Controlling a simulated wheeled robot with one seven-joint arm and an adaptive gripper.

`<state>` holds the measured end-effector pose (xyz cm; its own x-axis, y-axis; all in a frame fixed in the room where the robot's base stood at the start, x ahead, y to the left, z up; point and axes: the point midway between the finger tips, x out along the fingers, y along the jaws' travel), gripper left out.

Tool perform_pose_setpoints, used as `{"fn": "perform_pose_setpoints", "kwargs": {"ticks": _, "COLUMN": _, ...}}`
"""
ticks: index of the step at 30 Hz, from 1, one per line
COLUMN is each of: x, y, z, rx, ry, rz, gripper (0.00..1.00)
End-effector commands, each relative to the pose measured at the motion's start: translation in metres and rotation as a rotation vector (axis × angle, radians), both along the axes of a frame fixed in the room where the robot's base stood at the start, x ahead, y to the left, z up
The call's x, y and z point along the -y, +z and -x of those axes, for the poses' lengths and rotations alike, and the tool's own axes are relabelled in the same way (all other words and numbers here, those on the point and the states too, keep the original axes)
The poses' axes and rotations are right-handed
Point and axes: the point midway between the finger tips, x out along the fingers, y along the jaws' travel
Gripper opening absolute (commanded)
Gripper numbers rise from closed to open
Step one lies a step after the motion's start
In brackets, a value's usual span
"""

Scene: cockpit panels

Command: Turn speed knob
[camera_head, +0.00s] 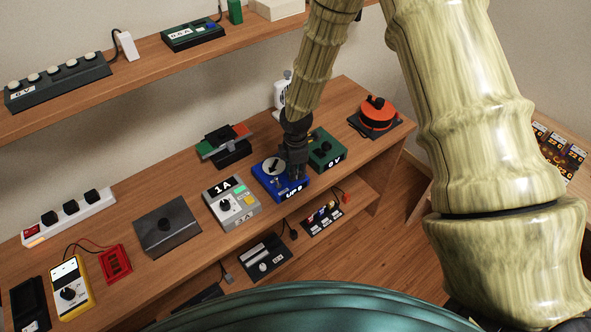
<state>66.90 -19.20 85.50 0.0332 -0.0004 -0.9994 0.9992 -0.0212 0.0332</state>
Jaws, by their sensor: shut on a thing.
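My gripper (298,168) is dark and points down over the right part of a blue box (265,185). The blue box stands on the wooden bench and has a round white dial with a black pointer (273,166) and a white label on its front edge. My gripper's fingers are closed on a small part at the right side of the blue box, apparently a knob. The fingers hide this part, so its shape and turn angle cannot be seen. No readable "speed" label shows.
A green box (325,151) stands close to the right of my gripper. A grey box with a knob (231,204) stands to the left. A red-orange reel (377,114) is further right. An upper shelf (150,62) runs behind, and a lower shelf (340,205) runs under the bench (190,180).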

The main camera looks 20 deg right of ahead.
Motion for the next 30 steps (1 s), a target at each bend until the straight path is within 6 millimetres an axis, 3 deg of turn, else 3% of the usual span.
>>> {"fn": "perform_pose_setpoints", "kwargs": {"ticks": 1, "x": 0.001, "y": 0.001, "z": -0.001, "rx": 0.001, "ry": -0.001, "rz": 0.002, "gripper": 0.0}}
{"fn": "perform_pose_setpoints", "kwargs": {"ticks": 2, "x": 0.001, "y": 0.001, "z": -0.001, "rx": 0.001, "ry": -0.001, "rz": 0.002, "gripper": 0.28}}
{"fn": "perform_pose_setpoints", "kwargs": {"ticks": 3, "x": 0.001, "y": 0.001, "z": -0.001, "rx": 0.001, "ry": -0.001, "rz": 0.002, "gripper": 0.33}}
{"fn": "perform_pose_setpoints", "kwargs": {"ticks": 17, "x": 0.0, "y": 0.008, "z": -0.001, "rx": 0.002, "ry": -0.001, "rz": 0.0, "gripper": 0.33}}
{"fn": "perform_pose_setpoints", "kwargs": {"ticks": 30, "x": 0.001, "y": 0.073, "z": 0.001, "rx": 0.003, "ry": -0.001, "rz": -0.001, "gripper": 0.33}}
